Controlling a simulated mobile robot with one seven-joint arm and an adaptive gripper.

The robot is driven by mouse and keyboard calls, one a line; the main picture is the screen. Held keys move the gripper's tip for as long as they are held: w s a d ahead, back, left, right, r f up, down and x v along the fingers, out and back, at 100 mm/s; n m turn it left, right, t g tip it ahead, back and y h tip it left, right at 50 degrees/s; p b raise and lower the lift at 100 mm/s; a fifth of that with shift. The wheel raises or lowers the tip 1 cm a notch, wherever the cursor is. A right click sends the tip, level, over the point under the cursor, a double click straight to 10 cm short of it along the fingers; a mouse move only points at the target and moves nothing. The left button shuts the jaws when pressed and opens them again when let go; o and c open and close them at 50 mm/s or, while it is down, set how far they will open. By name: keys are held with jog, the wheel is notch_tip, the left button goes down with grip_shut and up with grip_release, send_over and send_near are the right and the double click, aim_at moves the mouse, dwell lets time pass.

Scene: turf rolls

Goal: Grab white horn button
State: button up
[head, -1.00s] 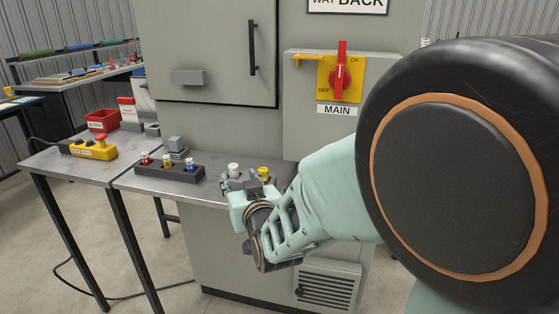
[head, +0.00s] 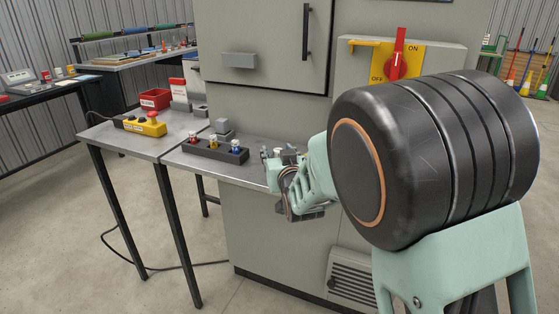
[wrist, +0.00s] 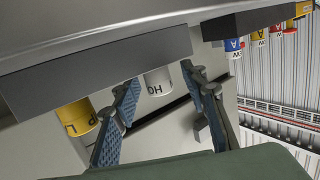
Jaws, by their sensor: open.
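The white horn button (wrist: 157,80) shows in the wrist view as a white cylinder with the letters "HO" visible. It stands out from a long dark grey block (wrist: 95,72). My gripper (wrist: 160,76) is open, with one finger on each side of the white button. I see gaps beside the button, and neither finger clearly touches it. A yellow button (wrist: 77,117) with black letters stands on the same block, outside the left finger. In the head view my gripper (head: 283,168) is at the bench's right end, and the buttons there are mostly hidden by it.
A second dark block (head: 215,150) with red, yellow and blue buttons is left of my gripper on the metal bench (head: 200,170). A grey cabinet (head: 270,120) rises behind.

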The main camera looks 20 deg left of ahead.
grip_shut()
dwell(0.3)
